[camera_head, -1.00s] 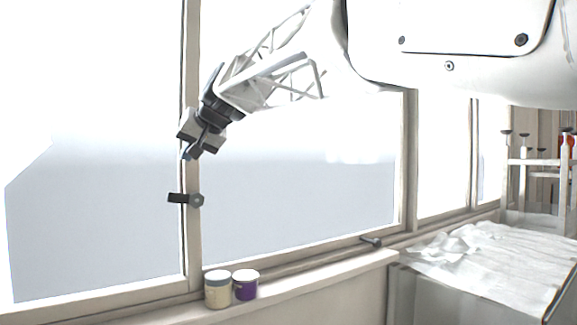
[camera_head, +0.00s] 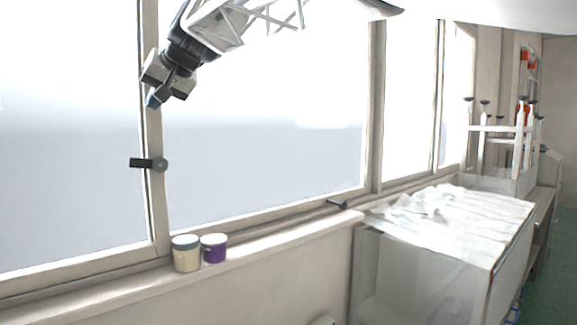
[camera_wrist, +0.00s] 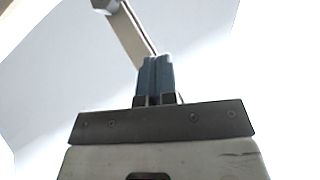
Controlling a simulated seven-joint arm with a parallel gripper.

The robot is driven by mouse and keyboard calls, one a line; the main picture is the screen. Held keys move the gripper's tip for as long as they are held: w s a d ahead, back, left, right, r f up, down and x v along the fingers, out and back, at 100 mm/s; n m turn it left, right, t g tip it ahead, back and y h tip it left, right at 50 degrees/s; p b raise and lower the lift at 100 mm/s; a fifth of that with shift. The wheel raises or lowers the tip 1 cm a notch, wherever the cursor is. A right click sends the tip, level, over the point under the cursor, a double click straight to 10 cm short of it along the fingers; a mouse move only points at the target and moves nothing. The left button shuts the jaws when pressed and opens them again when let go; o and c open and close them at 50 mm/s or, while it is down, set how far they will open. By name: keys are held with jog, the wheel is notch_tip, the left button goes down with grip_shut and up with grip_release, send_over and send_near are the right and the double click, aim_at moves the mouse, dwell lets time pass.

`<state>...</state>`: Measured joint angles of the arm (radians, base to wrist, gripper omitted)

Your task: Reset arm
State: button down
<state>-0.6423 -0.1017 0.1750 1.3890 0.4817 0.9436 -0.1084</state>
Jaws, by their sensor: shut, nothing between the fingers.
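My gripper (camera_head: 153,101) is raised in the upper left of the head view, in front of the window frame. Its fingers point down and to the left. In the wrist view the two blue fingertips (camera_wrist: 156,74) are pressed together with nothing between them. The gripper is well above the windowsill and appears to touch nothing.
A cream jar (camera_head: 186,255) and a purple jar (camera_head: 214,249) stand side by side on the windowsill. A dark window latch (camera_head: 149,164) is below my gripper. A table with a crumpled white sheet (camera_head: 450,212) and an upturned white stool-like frame (camera_head: 497,131) are at right.

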jog(key=s+d+f+m+h, duration=0.1)
jog(key=s+d+f+h, duration=0.1)
jog(key=d+f, duration=0.7)
jog(key=s+d+f+m+h, duration=0.15)
jog(key=d+f, duration=0.35)
jog(key=d, duration=0.7)
jog(key=s+d+f+m+h, duration=0.25)
jog(key=d+f, duration=0.45)
jog(key=d, duration=0.4)
jog(key=s+d+f+m+h, duration=0.1)
jog(key=s+d+f, duration=0.9)
jog(key=s+f, duration=0.1)
jog(key=s+d+f+m+g+h, duration=0.1)
jog(key=s+d+f+h, duration=0.1)
jog(key=s+d+f, duration=0.8)
notch_tip(320, 180, down, 4)
jog(key=shift+s+r, duration=0.25)
jog(key=shift+s, duration=0.4)
